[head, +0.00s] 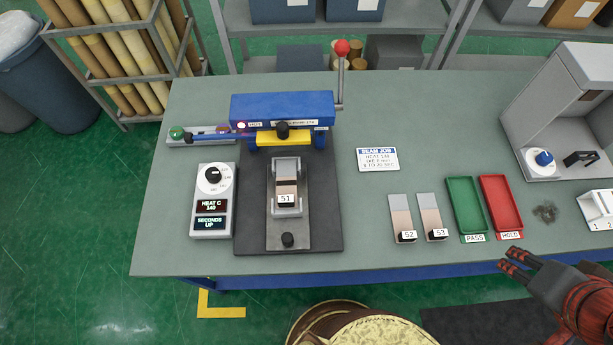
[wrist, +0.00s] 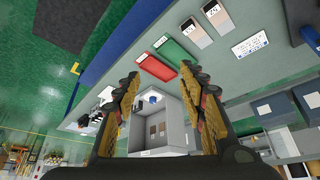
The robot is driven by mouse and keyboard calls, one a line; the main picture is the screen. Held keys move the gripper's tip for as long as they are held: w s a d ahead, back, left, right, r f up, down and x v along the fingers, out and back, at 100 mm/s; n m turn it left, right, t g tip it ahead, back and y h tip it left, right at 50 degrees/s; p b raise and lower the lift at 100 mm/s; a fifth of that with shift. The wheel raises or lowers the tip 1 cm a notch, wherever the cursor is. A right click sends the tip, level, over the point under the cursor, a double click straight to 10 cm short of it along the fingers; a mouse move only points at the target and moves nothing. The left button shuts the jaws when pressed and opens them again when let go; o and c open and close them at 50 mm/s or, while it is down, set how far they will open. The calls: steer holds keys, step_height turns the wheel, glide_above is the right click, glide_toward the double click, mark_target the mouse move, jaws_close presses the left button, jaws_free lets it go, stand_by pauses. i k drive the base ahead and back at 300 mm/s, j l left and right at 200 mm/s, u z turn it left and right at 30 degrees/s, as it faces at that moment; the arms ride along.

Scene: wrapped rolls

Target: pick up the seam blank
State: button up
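Three blanks with number tags show in the head view. Blank 51 (head: 287,188) lies in the holder on the dark plate of the blue press (head: 282,108). Blanks 52 (head: 400,217) and 53 (head: 430,214) lie side by side on the bench, left of the green tray. Both loose blanks show at the top of the wrist view, 52 (wrist: 223,22) and 53 (wrist: 195,34). My gripper (head: 512,263) is over the bench's front edge at the right, apart from all the blanks. In the wrist view its fingers (wrist: 160,72) are spread and nothing is between them.
A green PASS tray (head: 465,205) and a red HOLD tray (head: 501,203) stand between my gripper and the loose blanks. A grey booth (head: 560,110) stands at the right. A heat controller (head: 213,200) and a job card (head: 377,159) are on the bench. Bare bench lies around the card.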

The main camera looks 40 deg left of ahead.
mark_target(286, 193)
steer(key=u, duration=2.15)
steer(key=i+j+z, duration=0.15)
steer(key=j+z, duration=0.55)
steer(key=j, duration=0.2)
steer(key=i, duration=0.05)
